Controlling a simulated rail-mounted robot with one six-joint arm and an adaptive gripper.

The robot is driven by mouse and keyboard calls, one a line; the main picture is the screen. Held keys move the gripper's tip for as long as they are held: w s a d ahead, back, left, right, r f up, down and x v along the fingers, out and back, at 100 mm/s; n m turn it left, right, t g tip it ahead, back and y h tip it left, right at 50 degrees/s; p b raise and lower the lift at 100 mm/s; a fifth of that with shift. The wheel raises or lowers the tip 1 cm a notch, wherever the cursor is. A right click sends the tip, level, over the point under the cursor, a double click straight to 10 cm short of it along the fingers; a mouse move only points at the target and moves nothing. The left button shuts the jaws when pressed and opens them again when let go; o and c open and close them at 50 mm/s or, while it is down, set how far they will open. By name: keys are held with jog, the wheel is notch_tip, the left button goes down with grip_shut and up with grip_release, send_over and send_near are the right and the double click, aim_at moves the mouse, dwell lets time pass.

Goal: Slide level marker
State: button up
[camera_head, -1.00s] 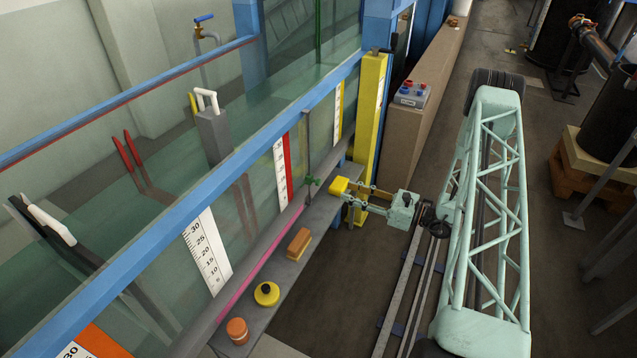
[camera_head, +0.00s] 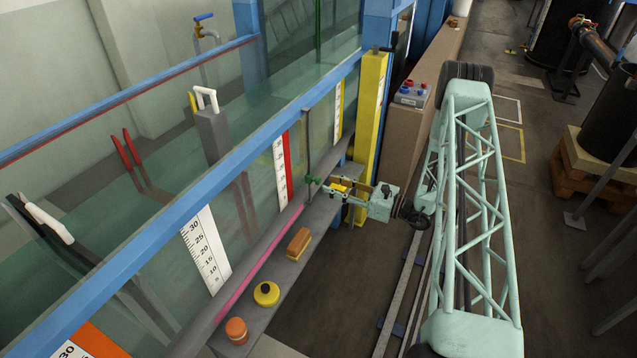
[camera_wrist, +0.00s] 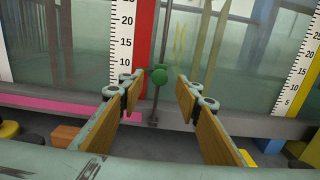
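The level marker appears to be the small green knobbed slider (camera_head: 312,180) on a thin dark vertical rod (camera_head: 308,130) against the flume glass. In the wrist view, the green knob (camera_wrist: 158,75) is centred just beyond the fingertips, low on the rod and beside the red-edged scale. My gripper (camera_head: 329,186) points left at the slider. It is open, with its two wood-padded fingers to either side in the wrist view (camera_wrist: 160,91). Nothing is held between the pads. I cannot tell whether the fingertips touch the knob.
A ledge (camera_head: 234,318) below the glass bears an orange block (camera_head: 299,243), a yellow round item (camera_head: 266,294) and an orange round item (camera_head: 237,331). A yellow post (camera_head: 371,110) stands close behind my gripper. White scales (camera_head: 205,250) line the glass.

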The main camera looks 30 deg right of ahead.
aim_at(320, 181)
jog(key=shift+b+x, duration=0.45)
jog(key=shift+x, duration=2.65)
jog(key=shift+c, duration=0.4)
jog(key=shift+r, duration=0.1)
grip_shut()
